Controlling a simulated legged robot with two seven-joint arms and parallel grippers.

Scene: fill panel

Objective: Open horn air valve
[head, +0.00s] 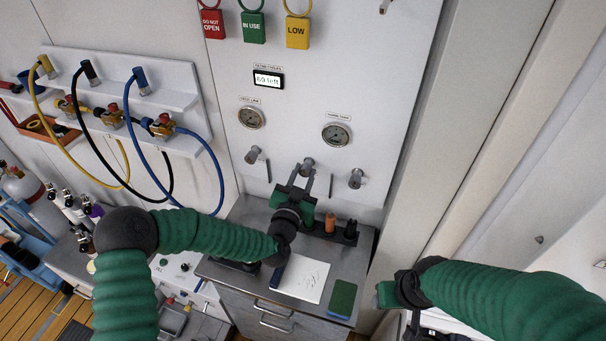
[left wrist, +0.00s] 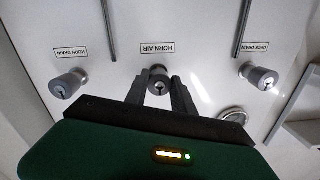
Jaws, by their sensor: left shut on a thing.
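The horn air valve (head: 307,163) is the middle of three grey knobs low on the white panel. In the left wrist view its knob (left wrist: 158,74) is beside the upside-down HORN AIR label (left wrist: 157,48). My left gripper (head: 304,174) reaches up to this knob, and its two dark fingers (left wrist: 159,87) are shut on it, one on each side. The fingers hide part of the knob. My right gripper (head: 384,293) is at the lower right, away from the panel; its finger gap is not clear.
The deck drain knob (head: 253,155) and horn drain knob (head: 356,179) flank the valve. Two gauges (head: 337,134) and hanging tags (head: 253,28) are above. A metal counter (head: 345,270) below holds paper (head: 300,278), a green pad (head: 343,299) and a dark rack. Hoses (head: 137,125) hang left.

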